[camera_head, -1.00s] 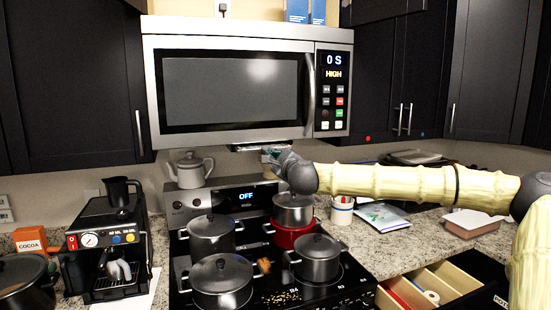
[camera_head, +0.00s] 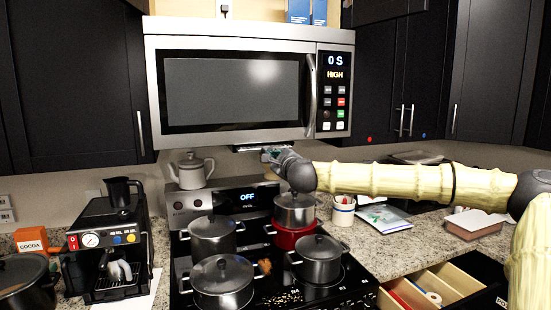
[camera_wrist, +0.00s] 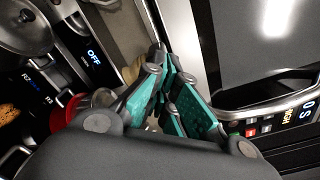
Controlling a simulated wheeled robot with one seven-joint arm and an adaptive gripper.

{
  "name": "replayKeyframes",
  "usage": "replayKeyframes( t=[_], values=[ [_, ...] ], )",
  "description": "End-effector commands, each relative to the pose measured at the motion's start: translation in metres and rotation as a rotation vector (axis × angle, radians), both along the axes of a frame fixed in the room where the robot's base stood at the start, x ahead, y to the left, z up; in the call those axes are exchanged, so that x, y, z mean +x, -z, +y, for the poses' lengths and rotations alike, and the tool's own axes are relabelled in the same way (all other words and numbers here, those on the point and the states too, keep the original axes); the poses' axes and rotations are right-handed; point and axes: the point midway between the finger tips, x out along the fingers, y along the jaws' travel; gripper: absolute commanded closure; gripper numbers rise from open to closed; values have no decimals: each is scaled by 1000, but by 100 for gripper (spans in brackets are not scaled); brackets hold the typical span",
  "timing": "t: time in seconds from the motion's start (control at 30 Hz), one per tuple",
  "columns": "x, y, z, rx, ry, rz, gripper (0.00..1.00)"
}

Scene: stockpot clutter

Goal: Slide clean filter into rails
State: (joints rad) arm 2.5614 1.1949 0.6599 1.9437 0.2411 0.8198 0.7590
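My gripper (camera_head: 270,156) is just under the front of the microwave's underside in the head view. In the wrist view its teal-padded fingers (camera_wrist: 163,62) come together at the tips, beside the microwave's lower edge. I see no clear object between them. A thin dark panel (camera_head: 250,148), perhaps the filter, shows under the microwave (camera_head: 232,88), right by the fingertips. I cannot tell whether the fingers touch it or whether it sits in rails. The rails are hidden from view.
Several pots stand on the stove below, including a grey one (camera_head: 294,208) on a red pot (camera_head: 291,235) close under my wrist. A kettle (camera_head: 191,170) stands on the left behind the stove. A drawer (camera_head: 440,289) is open at lower right.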

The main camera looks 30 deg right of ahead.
Motion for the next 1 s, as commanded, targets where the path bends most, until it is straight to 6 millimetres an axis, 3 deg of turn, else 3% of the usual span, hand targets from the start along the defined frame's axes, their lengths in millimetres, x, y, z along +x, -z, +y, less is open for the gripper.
replayKeyframes(
  t=[1.0],
  values=[
    [15, 0, -4, -1, 0, 0, 100]
  ],
)
